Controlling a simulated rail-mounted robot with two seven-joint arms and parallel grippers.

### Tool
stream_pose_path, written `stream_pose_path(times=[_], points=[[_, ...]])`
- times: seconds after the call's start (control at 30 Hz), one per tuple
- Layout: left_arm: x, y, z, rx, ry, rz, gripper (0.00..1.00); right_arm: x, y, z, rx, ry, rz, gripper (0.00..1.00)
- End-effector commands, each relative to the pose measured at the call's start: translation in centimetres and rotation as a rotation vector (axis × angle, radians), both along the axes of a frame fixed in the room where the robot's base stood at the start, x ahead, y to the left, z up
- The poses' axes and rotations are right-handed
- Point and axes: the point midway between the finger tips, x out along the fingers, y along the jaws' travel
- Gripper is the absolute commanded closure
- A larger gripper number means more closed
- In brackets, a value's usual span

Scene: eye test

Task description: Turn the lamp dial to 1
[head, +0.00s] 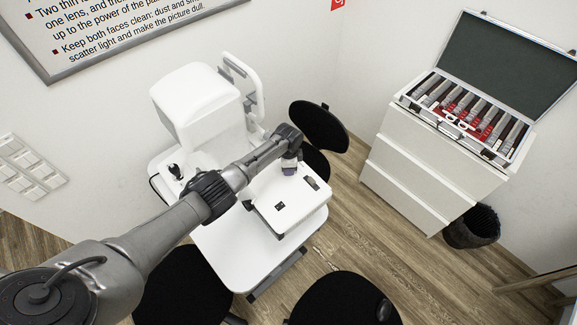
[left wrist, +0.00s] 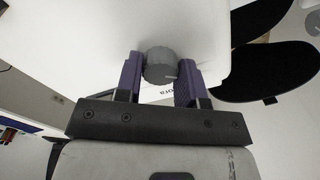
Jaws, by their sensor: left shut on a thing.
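The lamp dial (left wrist: 160,64) is a grey ribbed knob on a white housing, with a short pale mark on its face towards the right. Its numbers are not legible. My left gripper (head: 289,168) is over the white box (head: 285,215) on the table, and its purple fingertips hide the dial in the head view. In the left wrist view the two purple fingers stand on either side of the dial, shut on it. My right gripper is in neither view.
The white table (head: 235,262) also carries a white instrument (head: 190,100) at the back. Black chairs (head: 345,300) stand around it. A drawer cabinet (head: 425,170) with an open lens case (head: 522,150) stands at right, beside a black bin (head: 473,228).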

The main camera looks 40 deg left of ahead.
Motion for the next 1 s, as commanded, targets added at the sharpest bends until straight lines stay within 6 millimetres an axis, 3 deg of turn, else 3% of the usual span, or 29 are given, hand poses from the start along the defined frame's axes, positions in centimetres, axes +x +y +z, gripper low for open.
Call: stream_pose_path(times=[0.1, 0.13, 0.37, 0.73, 1.0], points=[[0.1, 0.0, 0.2, -0.001, -0.001, -0.001, 0.88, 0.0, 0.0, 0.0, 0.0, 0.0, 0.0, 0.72], [0.1, 0.0, 0.2, -0.001, -0.001, -0.001, 0.61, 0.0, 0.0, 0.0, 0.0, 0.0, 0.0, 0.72], [0.0, 0.0, 0.1, -0.001, -0.001, -0.001, 0.39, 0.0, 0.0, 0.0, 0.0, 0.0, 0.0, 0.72], [0.0, 0.0, 0.9, -0.001, -0.001, -0.001, 0.38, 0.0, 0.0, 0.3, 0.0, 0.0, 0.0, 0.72], [0.1, 0.1, 5.6, 0.001, -0.005, -0.002, 0.38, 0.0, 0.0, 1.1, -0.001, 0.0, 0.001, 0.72]])
